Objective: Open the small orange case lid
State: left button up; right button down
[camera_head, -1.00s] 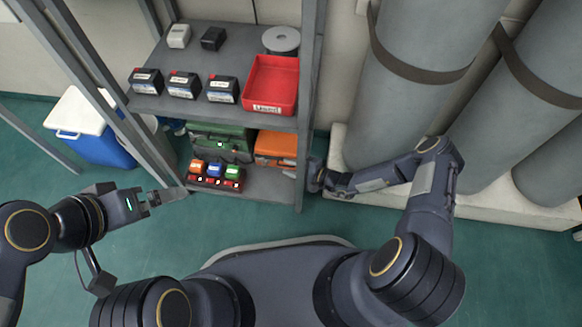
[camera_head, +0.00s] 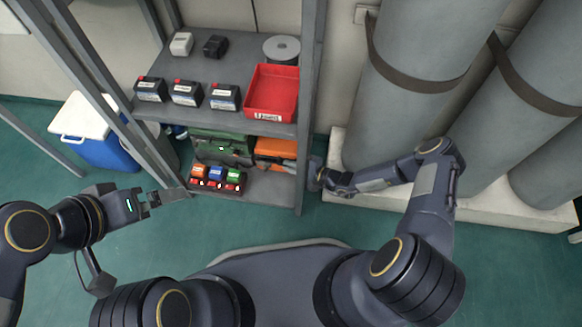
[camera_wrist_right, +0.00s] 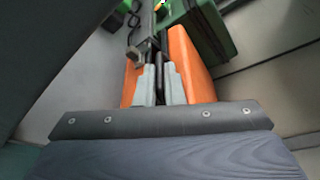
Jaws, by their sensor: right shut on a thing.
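The small orange case (camera_head: 276,149) lies on the lower shelf at its right end, beside a green case. The upper shelf hides part of it in the head view. In the right wrist view, the orange case (camera_wrist_right: 186,62) shows on both sides of my right gripper (camera_wrist_right: 160,80). Its pale fingers are shut around a narrow dark part at the case; I cannot tell exactly which part. In the head view, my right gripper (camera_head: 316,176) is at the shelf's right post, its tips hidden. My left gripper (camera_head: 170,196) is by the shelf's left front, apart from the case.
A green case (camera_head: 222,147) and small coloured-top blocks (camera_head: 215,174) share the lower shelf. The upper shelf holds dark batteries, a red tray (camera_head: 271,93) and a grey reel. Large grey cylinders (camera_head: 410,90) stand at the right. A blue cooler (camera_head: 98,140) is at the left.

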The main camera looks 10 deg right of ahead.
jog(key=shift+w+d+r+p, duration=0.3)
jog(key=shift+w+r+p, duration=0.55)
jog(key=shift+r, duration=0.75)
jog(key=shift+w+d+r+p, duration=0.3)
jog(key=shift+w+r+p, duration=0.55)
jog(key=shift+r, duration=0.8)
jog(key=shift+w+d+r+p, duration=0.3)
jog(key=shift+w+r+p, duration=0.5)
jog(key=shift+r, duration=0.8)
jog(key=shift+s, duration=0.1)
jog(key=c, duration=1.5)
grip_release()
jog(key=shift+a, duration=0.1)
jog(key=shift+c, duration=0.2)
jog(key=shift+s, duration=0.1)
jog(key=p+v, duration=0.2)
jog(key=v, duration=0.6)
